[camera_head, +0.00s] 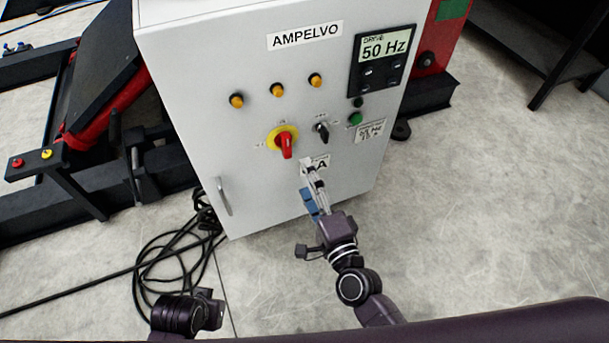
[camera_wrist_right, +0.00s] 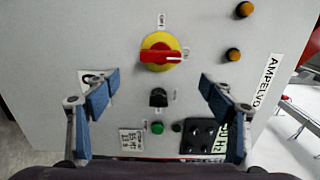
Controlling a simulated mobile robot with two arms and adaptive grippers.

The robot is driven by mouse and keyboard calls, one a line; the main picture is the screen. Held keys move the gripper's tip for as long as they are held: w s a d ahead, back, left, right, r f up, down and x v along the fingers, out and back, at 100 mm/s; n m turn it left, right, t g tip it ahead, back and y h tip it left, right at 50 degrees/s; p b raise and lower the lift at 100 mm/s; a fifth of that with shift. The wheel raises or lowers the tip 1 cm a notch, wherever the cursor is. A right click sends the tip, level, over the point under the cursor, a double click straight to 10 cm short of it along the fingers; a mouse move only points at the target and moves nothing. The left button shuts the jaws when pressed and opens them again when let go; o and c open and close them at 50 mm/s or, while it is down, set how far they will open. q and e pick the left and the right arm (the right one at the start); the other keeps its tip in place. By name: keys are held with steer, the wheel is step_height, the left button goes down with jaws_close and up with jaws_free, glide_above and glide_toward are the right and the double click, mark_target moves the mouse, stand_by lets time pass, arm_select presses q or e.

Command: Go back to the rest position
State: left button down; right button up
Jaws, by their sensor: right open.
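My right gripper (camera_head: 311,180) is in front of the white AMPELVO cabinet (camera_head: 190,85), below the red-and-yellow rotary switch (camera_head: 284,142). In the right wrist view my right gripper (camera_wrist_right: 160,86) is open, with blue finger pads wide apart and nothing between them. The rotary switch (camera_wrist_right: 160,52) and a black selector knob (camera_wrist_right: 158,97) show beyond the fingers, apart from them. The gripper hides part of a label in the head view. Part of my left arm (camera_head: 185,315) shows at the lower left; its gripper is out of view.
Black cables (camera_head: 175,255) lie on the floor left of the cabinet. A black-and-red machine frame (camera_head: 95,110) stands at the left. The cabinet door handle (camera_head: 223,197) sticks out. The floor (camera_head: 480,200) at the right is clear.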

stand_by(0.4)
steer(key=s+a+f+n+g+y, duration=0.1)
steer(key=s+f+n+g, duration=0.4)
steer(key=f+n, duration=0.3)
steer(key=s+d+f+n+g+h+p, duration=0.6)
steer(key=s+d+f+n+g, duration=0.35)
steer(key=s+d+f, duration=0.9)
arm_select(q)
steer(key=s+a+f+g+p, duration=0.1)
steer(key=s+f+p, duration=0.4)
steer(key=s, duration=0.5)
steer(key=s+a+f+g+p, duration=0.1)
steer(key=s+f+p, duration=0.3)
steer(key=s+p, duration=0.4)
steer(key=shift+s+a+f, duration=0.4)
steer(key=shift+s+a, duration=0.3)
steer(key=shift+s, duration=0.55)
arm_select(e)
steer(key=s+d+f+g, duration=0.1)
steer(key=s+f, duration=0.1)
steer(key=s, duration=0.7)
steer(key=s+d+f, duration=0.1)
steer(key=s+f, duration=0.2)
steer(key=s, duration=0.7)
steer(key=shift+g+h, duration=0.3)
steer(key=shift+g, duration=0.05)
steer(key=shift+f+m, duration=0.1)
steer(key=shift+m, duration=0.15)
